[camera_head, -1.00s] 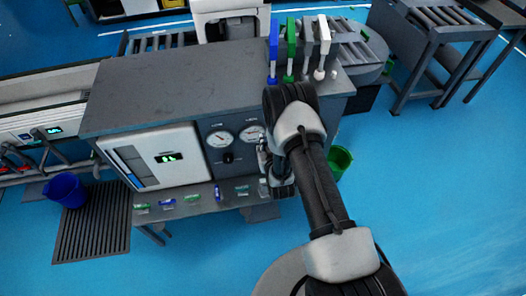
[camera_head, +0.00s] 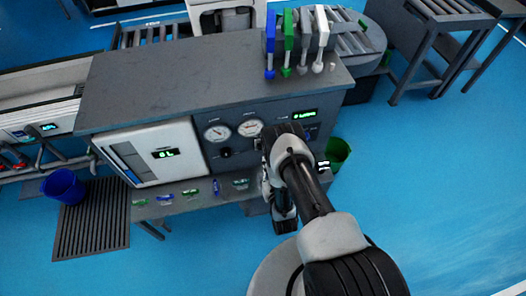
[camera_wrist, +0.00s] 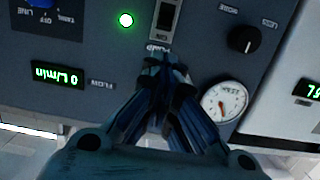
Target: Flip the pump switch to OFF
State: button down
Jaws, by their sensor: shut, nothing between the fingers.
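The pump switch (camera_wrist: 166,16) is a small rocker, light at one end and dark at the other, cut by the top edge of the wrist view, which shows the panel upside down. The ON and PUMP labels sit just below it in the picture. A green lamp (camera_wrist: 126,19) beside it is lit. My gripper (camera_wrist: 165,65) is shut and empty, its fingertips pointing at the panel just below the PUMP label. I cannot tell whether they touch the panel. In the head view my arm hides the switch.
A flow display (camera_wrist: 57,78) reads 0 L/min. In the head view a shelf (camera_head: 170,208) with small items juts out below the panel, and a green bucket (camera_head: 337,152) stands right.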

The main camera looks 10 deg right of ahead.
jog(key=b, duration=0.4)
send_near(259, 138)
jog(key=w, duration=0.4)
jog(key=shift+w+f, duration=0.35)
jog(key=shift+s+p, duration=0.1)
jog(key=shift+p, duration=0.2)
